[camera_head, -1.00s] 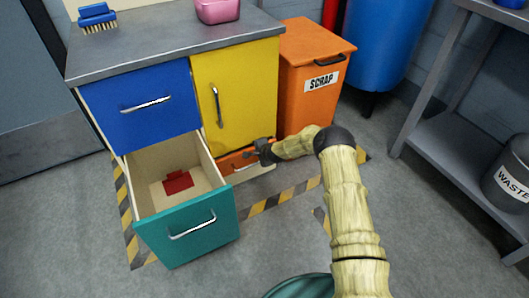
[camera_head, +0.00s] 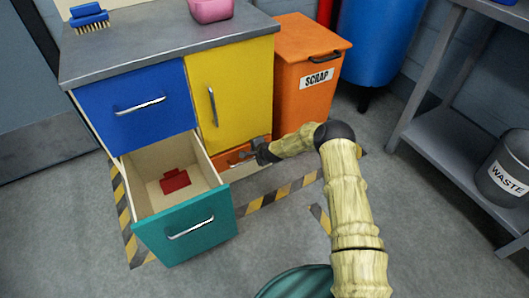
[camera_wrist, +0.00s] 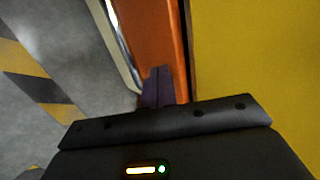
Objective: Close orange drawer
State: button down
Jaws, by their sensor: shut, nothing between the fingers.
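The orange drawer (camera_head: 226,159) is the low drawer under the yellow door (camera_head: 232,95), with a pale strip below it. Its front looks close to flush with the cabinet, but my gripper hides part of it and I cannot tell if a small gap remains. In the wrist view the orange front (camera_wrist: 150,35) stands beside the yellow door, with a dark seam between them. My gripper (camera_head: 250,154) is shut and empty, its fingertips at the orange front. The fingers (camera_wrist: 158,85) also show there, touching or almost touching it.
The teal drawer (camera_head: 188,228) stands far open to the left, with a red item (camera_head: 175,181) inside. The blue drawer (camera_head: 136,104) above it is shut. An orange scrap bin (camera_head: 305,95) stands right of the cabinet. Floor in front is clear.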

jog(key=d+f+p+v, duration=0.1)
jog(key=p+v, duration=0.4)
jog(key=v, duration=0.6)
jog(key=shift+s, duration=0.5)
jog(key=shift+r+p, duration=0.1)
jog(key=shift+p, duration=0.2)
